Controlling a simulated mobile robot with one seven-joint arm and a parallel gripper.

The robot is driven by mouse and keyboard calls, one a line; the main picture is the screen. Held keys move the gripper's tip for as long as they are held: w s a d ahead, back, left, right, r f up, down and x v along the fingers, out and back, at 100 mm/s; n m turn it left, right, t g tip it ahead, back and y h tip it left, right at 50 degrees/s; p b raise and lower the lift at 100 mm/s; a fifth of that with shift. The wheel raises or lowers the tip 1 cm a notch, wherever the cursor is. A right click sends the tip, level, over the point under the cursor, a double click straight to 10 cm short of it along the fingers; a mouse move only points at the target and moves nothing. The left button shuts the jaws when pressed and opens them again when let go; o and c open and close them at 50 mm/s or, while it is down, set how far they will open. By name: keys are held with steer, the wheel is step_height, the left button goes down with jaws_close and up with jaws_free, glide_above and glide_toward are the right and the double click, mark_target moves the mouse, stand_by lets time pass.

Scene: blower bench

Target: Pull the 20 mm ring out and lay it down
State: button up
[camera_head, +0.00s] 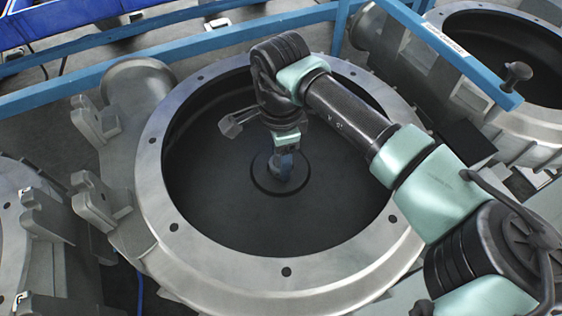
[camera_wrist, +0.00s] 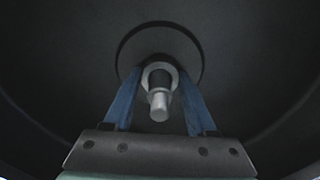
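A pale metal ring (camera_wrist: 147,70) sits around a short shaft (camera_wrist: 159,104) at the centre of the dark housing floor in the wrist view. The shaft's light, rounded end points toward the camera. My gripper (camera_wrist: 160,72) has its two blue fingers spread on either side of the ring and shaft. A thin dark gap seems to show between each fingertip and the ring, so I see no clear grip. In the head view my gripper (camera_head: 284,170) reaches down inside the housing to the round hub plate, and it hides the ring and shaft.
The round blower housing (camera_head: 286,271) has a wide metal flange with bolt holes, and its wall surrounds my gripper. Metal brackets (camera_head: 95,122) stand at its left. A blue rail (camera_head: 190,46) runs behind it. Another housing (camera_head: 490,18) is at the upper right.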

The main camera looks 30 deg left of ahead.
steer(key=shift+a, duration=0.1)
jaws_close()
steer(key=shift+r, duration=0.65)
steer(key=shift+r+p, duration=2.75)
steer(key=shift+r, duration=2.35)
